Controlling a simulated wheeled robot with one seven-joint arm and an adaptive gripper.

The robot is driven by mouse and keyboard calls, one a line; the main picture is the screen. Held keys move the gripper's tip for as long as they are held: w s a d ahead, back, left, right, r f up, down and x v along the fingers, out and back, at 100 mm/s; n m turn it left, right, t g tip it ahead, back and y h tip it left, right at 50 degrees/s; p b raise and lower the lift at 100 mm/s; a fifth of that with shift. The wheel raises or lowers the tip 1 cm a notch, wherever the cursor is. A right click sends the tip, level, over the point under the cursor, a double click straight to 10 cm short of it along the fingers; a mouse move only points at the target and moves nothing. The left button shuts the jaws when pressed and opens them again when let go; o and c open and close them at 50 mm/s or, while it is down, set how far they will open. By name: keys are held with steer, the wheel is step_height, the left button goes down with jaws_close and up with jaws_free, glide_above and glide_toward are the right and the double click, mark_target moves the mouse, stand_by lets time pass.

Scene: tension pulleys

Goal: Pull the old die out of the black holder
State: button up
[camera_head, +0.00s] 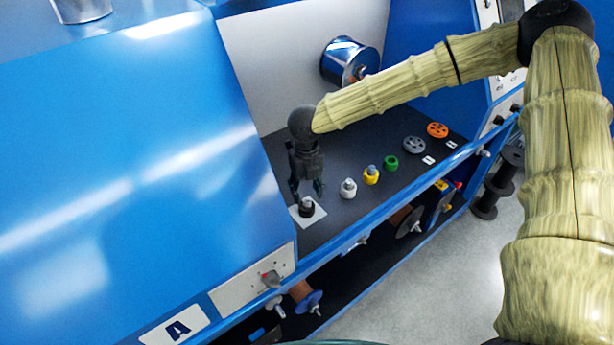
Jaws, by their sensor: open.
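The black holder (306,211) sits on a white square plate (296,216) at the near left end of the dark work surface. A small light grey piece, which looks like the die (306,201), shows at the top of the holder. My gripper (308,187) is open and points down just above the holder. Its fingers are close to the die's top. I cannot tell whether they touch it or stand around it.
Grey (414,145) and orange (437,130) wheels lie farther right. A blue machine wall (150,150) rises close on the left. A shiny metal drum (345,62) juts out behind.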

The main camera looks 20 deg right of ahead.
mark_target(307, 200)
steer(key=shift+f, duration=0.55)
steer(key=shift+s+f+p, duration=0.45)
steer(key=shift+f, duration=0.3)
steer(key=shift+w+f, duration=0.3)
steer(key=shift+f, duration=0.2)
steer(key=shift+s+r, duration=0.1)
steer(key=shift+s, duration=0.05)
jaws_close()
